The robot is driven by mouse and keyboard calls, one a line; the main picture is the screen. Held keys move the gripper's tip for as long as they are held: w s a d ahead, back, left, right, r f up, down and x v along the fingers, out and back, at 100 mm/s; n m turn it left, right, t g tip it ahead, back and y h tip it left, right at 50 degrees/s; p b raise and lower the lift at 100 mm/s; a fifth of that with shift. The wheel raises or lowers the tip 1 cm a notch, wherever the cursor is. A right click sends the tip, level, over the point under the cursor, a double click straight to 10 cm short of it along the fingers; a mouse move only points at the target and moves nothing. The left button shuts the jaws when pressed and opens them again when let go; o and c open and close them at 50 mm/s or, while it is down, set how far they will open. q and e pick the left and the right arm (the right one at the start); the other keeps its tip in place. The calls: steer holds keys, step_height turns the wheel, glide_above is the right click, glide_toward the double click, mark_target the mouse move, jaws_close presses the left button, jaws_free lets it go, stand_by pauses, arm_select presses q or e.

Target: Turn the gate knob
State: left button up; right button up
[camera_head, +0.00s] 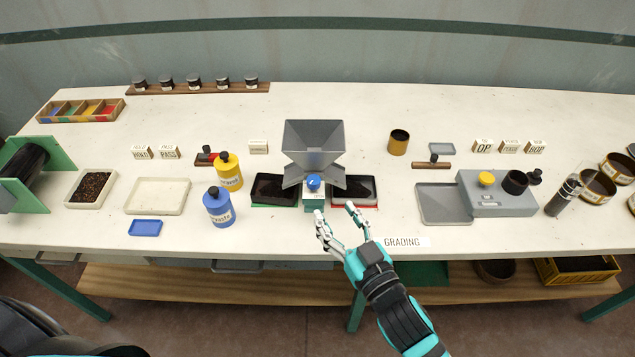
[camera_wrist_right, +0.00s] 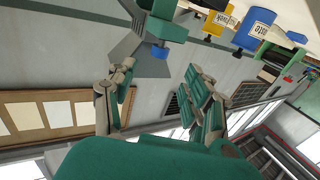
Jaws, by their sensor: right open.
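The gate knob (camera_head: 314,182) is a small blue knob on the front of a teal block below a grey hopper (camera_head: 314,140). It also shows in the right wrist view (camera_wrist_right: 160,52), beyond the fingertips. My right gripper (camera_head: 336,212) is open and empty, just in front of the knob and slightly below it, apart from it. In the right wrist view its two fingers (camera_wrist_right: 160,85) are spread with the knob roughly between and ahead of them. My left gripper is out of view.
Dark trays (camera_head: 273,189) flank the hopper. A blue bottle (camera_head: 217,208) and a yellow bottle (camera_head: 229,172) stand left of it. A grey scale (camera_head: 497,195) stands to the right. A GRADING label (camera_head: 402,242) lies on the table's front edge.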

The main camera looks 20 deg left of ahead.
mark_target(316, 186)
steer(key=p+x, duration=0.1)
steer(key=x, duration=0.7)
steer(key=shift+w+a, duration=0.25)
steer(key=shift+a, duration=0.05)
jaws_close()
